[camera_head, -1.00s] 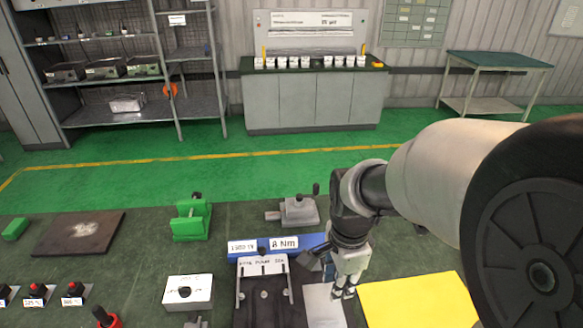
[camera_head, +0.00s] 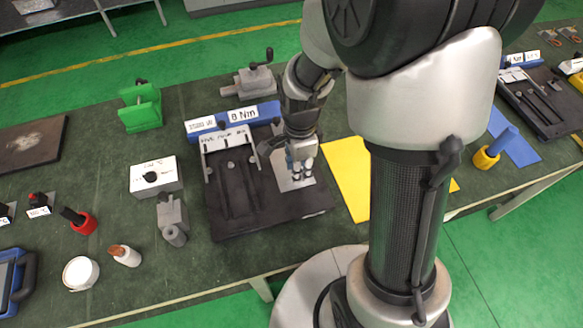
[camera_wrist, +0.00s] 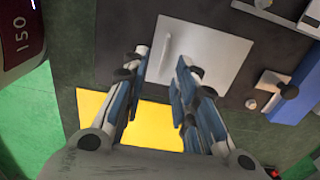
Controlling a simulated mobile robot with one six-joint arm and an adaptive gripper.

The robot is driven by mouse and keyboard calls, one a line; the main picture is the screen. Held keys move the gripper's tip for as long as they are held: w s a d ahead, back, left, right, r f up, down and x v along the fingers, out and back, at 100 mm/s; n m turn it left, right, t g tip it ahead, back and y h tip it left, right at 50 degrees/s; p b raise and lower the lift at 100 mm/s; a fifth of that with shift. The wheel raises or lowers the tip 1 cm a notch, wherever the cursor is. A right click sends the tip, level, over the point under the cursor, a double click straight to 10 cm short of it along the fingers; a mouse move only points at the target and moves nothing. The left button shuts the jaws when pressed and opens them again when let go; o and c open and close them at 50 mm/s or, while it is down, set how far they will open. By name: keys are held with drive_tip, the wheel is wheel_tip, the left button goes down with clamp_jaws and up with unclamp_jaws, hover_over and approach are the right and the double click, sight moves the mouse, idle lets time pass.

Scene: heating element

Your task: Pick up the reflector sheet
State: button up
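The reflector sheet seems to be the pale grey plate (camera_head: 293,181) on the right part of a black base plate (camera_head: 240,222). In the wrist view the sheet (camera_wrist: 205,45) is a light rectangle with a thin raised strip near its left side. My gripper (camera_head: 301,170) is over the sheet and hides part of it in the head view. In the wrist view my gripper (camera_wrist: 163,58) is open, its two fingers apart with nothing between them. The fingertips overlap the sheet's near edge; I cannot tell their height above it.
A black fixture with a labelled bar (camera_head: 228,140) stands left of the sheet. A blue block (camera_head: 205,125) lies behind it. A yellow mat (camera_head: 345,170) lies to the right. A grey vise-like tool (camera_head: 255,82) and a green block (camera_head: 141,110) stand farther back.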

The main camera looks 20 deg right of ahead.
drive_tip(key=f+b, duration=0.2)
drive_tip(key=f, duration=0.3)
drive_tip(key=shift+w+f, duration=0.1)
drive_tip(key=shift+w, duration=0.1)
drive_tip(key=shift+c, duration=0.4)
clamp_jaws()
